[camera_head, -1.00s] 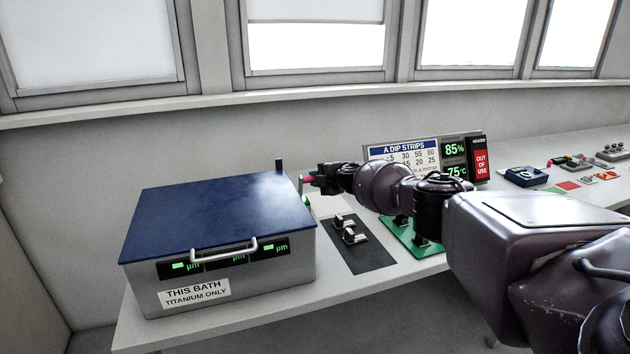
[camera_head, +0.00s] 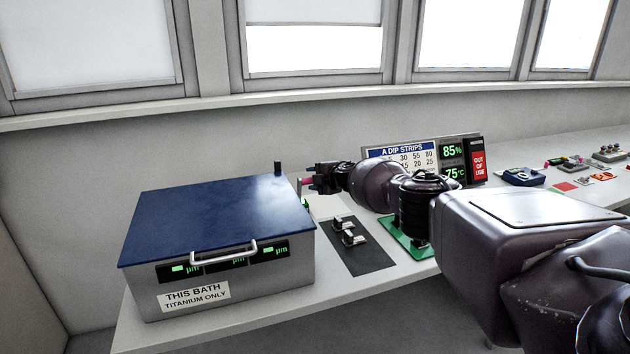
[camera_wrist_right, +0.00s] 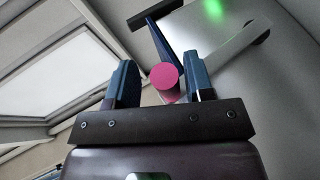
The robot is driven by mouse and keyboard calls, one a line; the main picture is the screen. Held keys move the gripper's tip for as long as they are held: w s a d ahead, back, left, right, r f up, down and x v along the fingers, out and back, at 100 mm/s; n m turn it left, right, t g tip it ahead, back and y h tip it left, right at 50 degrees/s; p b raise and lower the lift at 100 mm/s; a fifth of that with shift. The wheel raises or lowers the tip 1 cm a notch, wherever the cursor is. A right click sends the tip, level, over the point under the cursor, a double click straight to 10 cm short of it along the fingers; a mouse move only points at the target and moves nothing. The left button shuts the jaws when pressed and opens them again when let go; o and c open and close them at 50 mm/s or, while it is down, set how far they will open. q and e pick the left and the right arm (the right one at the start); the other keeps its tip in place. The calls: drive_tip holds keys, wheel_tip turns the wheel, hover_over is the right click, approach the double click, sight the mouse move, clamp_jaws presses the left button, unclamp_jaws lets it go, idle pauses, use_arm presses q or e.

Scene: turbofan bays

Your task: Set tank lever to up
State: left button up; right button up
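The tank is a grey box with a blue lid (camera_head: 215,215) at the left of the bench. A pink round knob (camera_wrist_right: 164,77) shows at its right side; it also shows small in the head view (camera_head: 305,181). In the wrist view a grey bar (camera_wrist_right: 225,52) with a black end runs near the knob; I cannot tell which part is the lever. My right gripper (camera_head: 312,180) is at the tank's right side. In the wrist view its two fingers (camera_wrist_right: 162,82) stand apart with the knob between them, nearer the right finger. Contact is unclear. My left gripper is out of view.
A black post (camera_head: 278,167) stands by the lid's back right corner. A dark panel (camera_head: 358,257) with two small switches lies right of the tank. A dip strips sign (camera_head: 403,150) stands behind my right arm. Small items (camera_head: 572,162) lie farther right.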

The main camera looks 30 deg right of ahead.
drive_tip(key=shift+s+f, duration=0.1)
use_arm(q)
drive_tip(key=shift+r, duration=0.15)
use_arm(e)
drive_tip(key=shift+d, duration=0.1)
use_arm(q)
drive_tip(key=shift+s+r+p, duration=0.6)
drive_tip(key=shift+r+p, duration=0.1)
drive_tip(key=shift+p, duration=0.95)
use_arm(e)
drive_tip(key=v, duration=1)
drive_tip(key=shift+s+r, duration=0.2)
drive_tip(key=shift+s, duration=0.15)
